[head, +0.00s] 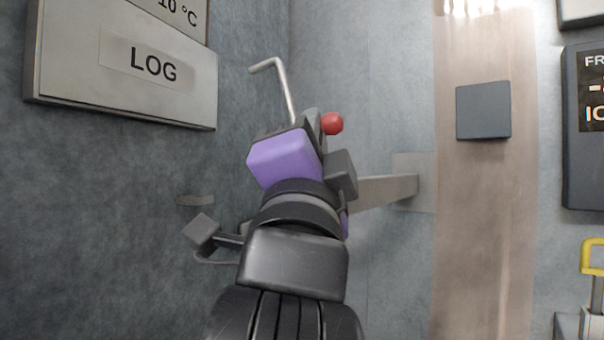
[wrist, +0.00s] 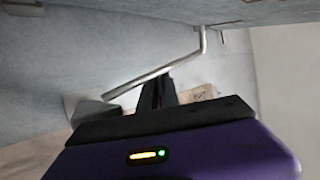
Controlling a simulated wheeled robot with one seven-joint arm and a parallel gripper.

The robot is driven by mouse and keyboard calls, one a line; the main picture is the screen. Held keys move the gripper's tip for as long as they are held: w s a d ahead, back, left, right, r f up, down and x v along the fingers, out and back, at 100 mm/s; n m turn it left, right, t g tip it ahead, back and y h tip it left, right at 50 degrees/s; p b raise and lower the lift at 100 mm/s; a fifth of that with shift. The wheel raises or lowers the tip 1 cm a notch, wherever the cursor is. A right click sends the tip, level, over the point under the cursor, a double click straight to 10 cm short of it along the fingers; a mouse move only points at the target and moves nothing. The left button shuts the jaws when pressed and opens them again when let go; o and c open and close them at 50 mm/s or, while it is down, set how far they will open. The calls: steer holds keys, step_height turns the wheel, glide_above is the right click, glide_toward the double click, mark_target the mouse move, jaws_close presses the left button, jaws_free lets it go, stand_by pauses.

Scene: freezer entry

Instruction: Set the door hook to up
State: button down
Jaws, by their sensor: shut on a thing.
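The door hook (head: 281,86) is a thin metal rod with a bent end. In the head view it rises from behind my gripper, tilted a little left, its bent tip pointing left. In the wrist view the rod (wrist: 184,60) runs slantwise from a grey block (wrist: 92,108) at lower left to the bend at upper right. My gripper (head: 302,124), with a purple body, is at the rod's lower part. In the wrist view its dark fingers (wrist: 158,88) are shut on the rod. The rod's lower end is hidden in the head view.
A red ball (head: 332,123) sits just right of my gripper. A grey bar (head: 385,190) sticks out from the wall behind it. A LOG panel (head: 125,65) hangs at left. A grey square plate (head: 483,110) is on the tan strip at right. The wall above the hook is clear.

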steer(key=shift+s+d+f+m+h+b, duration=0.1)
steer(key=shift+d+m+h+b, duration=0.1)
steer(key=shift+m+h+b, duration=0.35)
steer(key=shift+s+d+f+m+h+b, duration=0.1)
steer(key=shift+d+m+h+b, duration=0.1)
steer(key=shift+m+h+b, duration=0.35)
steer(key=shift+d+r+m, duration=0.15)
steer(key=shift+m, duration=0.15)
steer(key=c, duration=1.6)
jaws_free()
steer(key=shift+s, duration=0.15)
steer(key=v, duration=0.7)
steer(key=shift+s+b, duration=0.2)
steer(key=shift+b, duration=0.1)
